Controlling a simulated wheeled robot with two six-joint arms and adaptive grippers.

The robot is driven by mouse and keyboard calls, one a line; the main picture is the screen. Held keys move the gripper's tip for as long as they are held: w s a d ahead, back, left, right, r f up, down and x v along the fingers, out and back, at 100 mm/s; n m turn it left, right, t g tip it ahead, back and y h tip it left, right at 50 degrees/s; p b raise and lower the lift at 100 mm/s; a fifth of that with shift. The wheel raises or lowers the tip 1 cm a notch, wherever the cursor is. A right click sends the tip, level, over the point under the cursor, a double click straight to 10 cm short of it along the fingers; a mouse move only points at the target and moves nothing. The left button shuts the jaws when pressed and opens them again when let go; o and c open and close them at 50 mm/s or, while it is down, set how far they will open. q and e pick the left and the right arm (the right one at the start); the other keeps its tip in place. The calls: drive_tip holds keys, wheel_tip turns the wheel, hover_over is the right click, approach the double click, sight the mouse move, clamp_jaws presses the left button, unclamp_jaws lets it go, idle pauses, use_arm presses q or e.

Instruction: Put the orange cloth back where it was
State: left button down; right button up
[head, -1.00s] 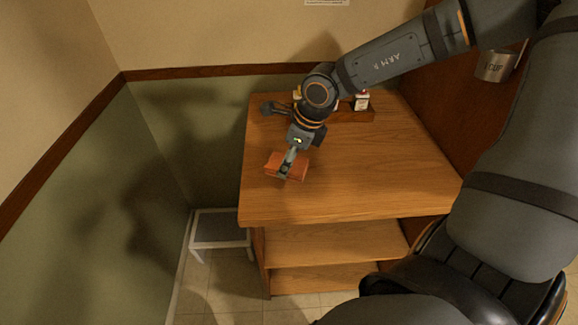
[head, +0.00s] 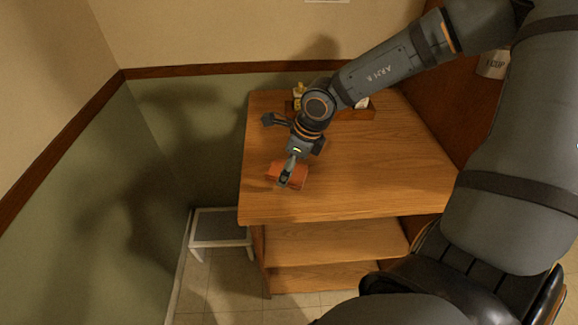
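The orange cloth (head: 273,172) is a small folded bundle at the left side of the wooden counter top. My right gripper (head: 287,178), on the arm that comes in from the right, points down at the cloth and is shut on it. The fingers cover the middle of the cloth, and orange shows on both sides of them. The cloth is at or just above the wood; I cannot tell whether it touches. My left gripper is not in view.
The wooden counter top (head: 370,185) is clear in the middle and front. A wooden tray (head: 350,115) with small items stands at the back, partly behind my arm. A low grey-topped stool (head: 221,226) stands at the left.

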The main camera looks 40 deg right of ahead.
sight(295, 172)
drive_tip(key=shift+r+p, duration=0.25)
drive_tip(key=shift+p, duration=0.1)
drive_tip(key=shift+r, duration=0.35)
drive_tip(key=v, duration=0.5)
drive_tip(key=shift+s+r, duration=0.1)
drive_tip(key=shift+r, duration=0.25)
drive_tip(key=p+v, duration=0.5)
drive_tip(key=p, duration=0.9)
drive_tip(key=shift+s+d+r+p, duration=0.15)
drive_tip(key=shift+d+p, duration=0.05)
drive_tip(key=shift+p, duration=0.1)
